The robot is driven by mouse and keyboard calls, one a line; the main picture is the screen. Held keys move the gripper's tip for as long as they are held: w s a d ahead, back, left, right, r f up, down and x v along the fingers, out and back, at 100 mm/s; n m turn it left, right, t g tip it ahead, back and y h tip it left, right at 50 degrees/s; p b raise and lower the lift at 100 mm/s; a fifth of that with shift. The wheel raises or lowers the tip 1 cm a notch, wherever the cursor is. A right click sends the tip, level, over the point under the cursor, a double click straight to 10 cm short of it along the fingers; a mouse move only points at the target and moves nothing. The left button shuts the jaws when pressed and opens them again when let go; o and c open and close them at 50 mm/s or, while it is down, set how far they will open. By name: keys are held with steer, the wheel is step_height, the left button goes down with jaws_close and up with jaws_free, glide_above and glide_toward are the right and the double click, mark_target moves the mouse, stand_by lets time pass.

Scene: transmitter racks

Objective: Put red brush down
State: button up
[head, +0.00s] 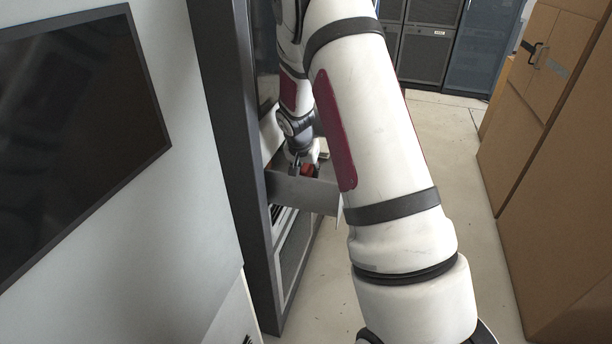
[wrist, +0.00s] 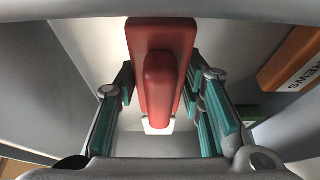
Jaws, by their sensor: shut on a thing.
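The red brush (wrist: 160,85) fills the middle of the wrist view, its long raised handle running between the teal finger pads. My gripper (wrist: 160,76) is shut on it, with a finger on each side. In the head view, my gripper (head: 302,165) is low over a grey pulled-out drawer (head: 300,190) in the dark rack, and a small red part of the brush (head: 308,169) shows beside it. The wrist view shows pale drawer surfaces around and below the brush. Whether the brush touches the drawer floor cannot be told.
An orange box (wrist: 293,62) with partly visible lettering lies at the right in the wrist view, near a small green item (wrist: 248,112). The dark rack frame (head: 232,150) stands left of my arm. Cardboard boxes (head: 550,150) stand right, with clear floor between.

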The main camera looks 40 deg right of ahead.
steer(key=shift+f, duration=0.8)
steer(key=shift+f, duration=0.1)
steer(key=o, duration=1.3)
